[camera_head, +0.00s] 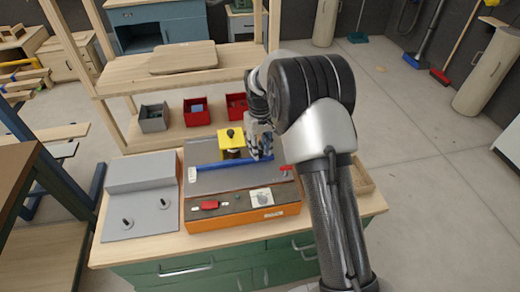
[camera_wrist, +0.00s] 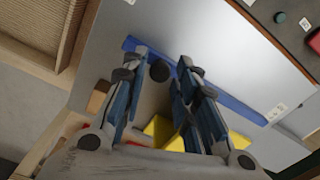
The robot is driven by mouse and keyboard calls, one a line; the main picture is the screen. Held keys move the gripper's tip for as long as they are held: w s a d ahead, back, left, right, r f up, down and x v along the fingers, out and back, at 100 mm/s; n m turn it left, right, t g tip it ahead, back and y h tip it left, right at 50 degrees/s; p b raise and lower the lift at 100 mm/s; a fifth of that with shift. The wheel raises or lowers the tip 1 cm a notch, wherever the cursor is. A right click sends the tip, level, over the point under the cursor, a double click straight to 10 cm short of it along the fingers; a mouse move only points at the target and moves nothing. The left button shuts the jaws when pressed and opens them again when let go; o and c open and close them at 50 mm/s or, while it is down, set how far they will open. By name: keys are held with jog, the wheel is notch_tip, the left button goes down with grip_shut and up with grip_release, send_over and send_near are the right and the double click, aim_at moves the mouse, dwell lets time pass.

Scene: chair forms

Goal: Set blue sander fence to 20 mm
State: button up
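The blue sander fence (camera_head: 215,165) lies as a long bar across the grey sander table (camera_head: 225,182). It shows as a diagonal blue strip in the wrist view (camera_wrist: 240,106). A yellow block (camera_head: 230,136) with a black knob on top stands behind the fence. Part of it shows yellow low in the wrist view (camera_wrist: 160,130). My gripper (camera_head: 260,148) is near the right part of the fence, to the right of the yellow block. In the wrist view my gripper (camera_wrist: 160,62) is open, with a dark round knob (camera_wrist: 159,71) between its fingertips. Whether the fingers touch it I cannot tell.
The sander's orange front (camera_head: 235,219) carries a red switch (camera_head: 209,206) and a white dial plate (camera_head: 261,197). A grey plate with two pegs (camera_head: 140,212) sits left. Red bins (camera_head: 196,112) and a grey bin (camera_head: 153,118) stand on the shelf behind.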

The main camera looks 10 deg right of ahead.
grip_shut()
dwell(0.3)
dwell(0.4)
